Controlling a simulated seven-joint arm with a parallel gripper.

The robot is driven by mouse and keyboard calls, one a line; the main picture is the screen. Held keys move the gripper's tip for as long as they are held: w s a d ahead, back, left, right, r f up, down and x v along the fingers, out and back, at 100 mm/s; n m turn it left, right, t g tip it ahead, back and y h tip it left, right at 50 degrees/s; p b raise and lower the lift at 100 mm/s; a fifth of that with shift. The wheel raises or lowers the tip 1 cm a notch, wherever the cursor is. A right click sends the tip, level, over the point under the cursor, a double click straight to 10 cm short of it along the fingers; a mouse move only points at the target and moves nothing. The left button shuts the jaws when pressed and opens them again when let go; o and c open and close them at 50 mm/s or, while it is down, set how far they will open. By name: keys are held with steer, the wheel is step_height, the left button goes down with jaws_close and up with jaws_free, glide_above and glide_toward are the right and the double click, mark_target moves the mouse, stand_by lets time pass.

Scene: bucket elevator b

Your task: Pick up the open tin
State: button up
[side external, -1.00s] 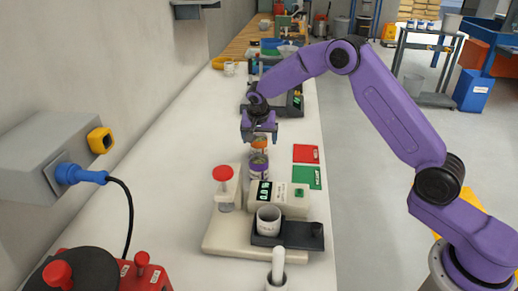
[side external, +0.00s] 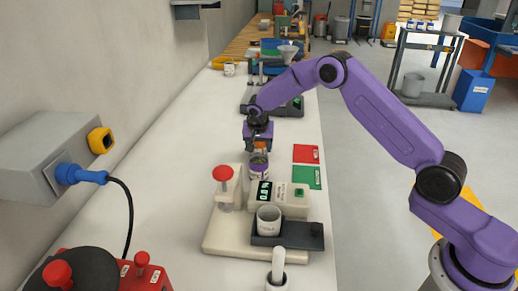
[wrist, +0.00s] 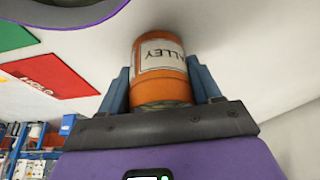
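An orange tin (side external: 260,146) with a white label stands on the white bench, partly hidden by my gripper (side external: 259,142). In the wrist view the orange tin (wrist: 161,72) lies between the two blue fingers of my gripper (wrist: 160,85). A purple tin (side external: 259,169) with a pale label stands just in front of the orange one in the side view. I cannot tell from these frames which tin is open.
A scale (side external: 283,197) with a white cup (side external: 269,220) stands in front of the tins, beside a red-knobbed device (side external: 223,173). Red (side external: 306,154) and green (side external: 307,177) cards lie to the right. The bench (side external: 180,180) is clear to the left.

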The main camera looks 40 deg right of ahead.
steer(key=shift+c, duration=0.8)
steer(key=shift+r, duration=0.1)
steer(key=shift+r, duration=0.6)
steer(key=s+r, duration=1.1)
steer(key=s, duration=0.3)
steer(key=shift+d+r, duration=0.15)
steer(key=shift+r, duration=0.15)
